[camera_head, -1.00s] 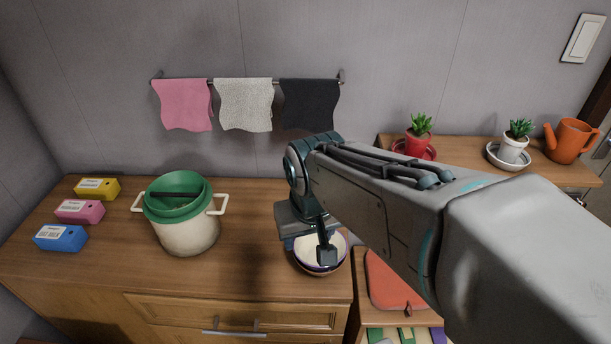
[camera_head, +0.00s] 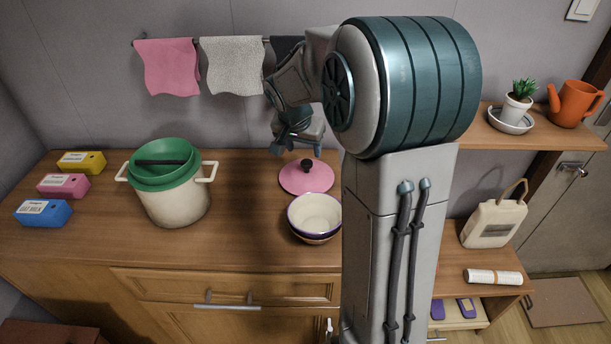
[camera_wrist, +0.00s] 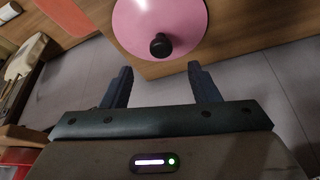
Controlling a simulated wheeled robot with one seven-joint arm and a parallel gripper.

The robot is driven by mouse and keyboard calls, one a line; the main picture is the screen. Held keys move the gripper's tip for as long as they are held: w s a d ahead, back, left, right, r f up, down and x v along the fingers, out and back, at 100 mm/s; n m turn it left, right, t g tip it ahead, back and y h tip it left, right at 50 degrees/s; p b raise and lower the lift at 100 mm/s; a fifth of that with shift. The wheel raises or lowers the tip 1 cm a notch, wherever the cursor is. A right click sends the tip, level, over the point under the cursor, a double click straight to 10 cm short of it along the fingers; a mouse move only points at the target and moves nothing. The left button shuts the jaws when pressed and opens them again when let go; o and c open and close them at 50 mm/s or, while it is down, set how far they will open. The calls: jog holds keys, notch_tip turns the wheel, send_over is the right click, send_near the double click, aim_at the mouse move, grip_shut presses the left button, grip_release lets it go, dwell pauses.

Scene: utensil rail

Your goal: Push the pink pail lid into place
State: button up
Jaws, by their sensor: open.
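The pink lid (camera_head: 307,179) with a black knob lies on the wooden counter, just behind a stack of bowls. It also shows at the top of the wrist view (camera_wrist: 165,18), with the knob pointing toward my gripper. My gripper (camera_head: 298,147) is above and behind the lid, near the wall. Its two fingers are apart and empty in the wrist view (camera_wrist: 160,72), and the knob lies beyond the fingertips, untouched. A white two-handled pot (camera_head: 177,207) stands to the left, with a green strainer-like insert (camera_head: 165,150) and a dark bar in its mouth.
The bowls (camera_head: 315,213) stand in front of the lid. Yellow (camera_head: 81,162), pink (camera_head: 63,185) and blue (camera_head: 43,213) boxes are at the far left. Towels (camera_head: 167,66) hang on the wall rail close to my arm. Counter between pot and lid is clear.

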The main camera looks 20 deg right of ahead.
aim_at(307, 161)
jog(key=x, duration=0.8)
jog(key=shift+w+f, duration=0.25)
jog(key=c, duration=1.1)
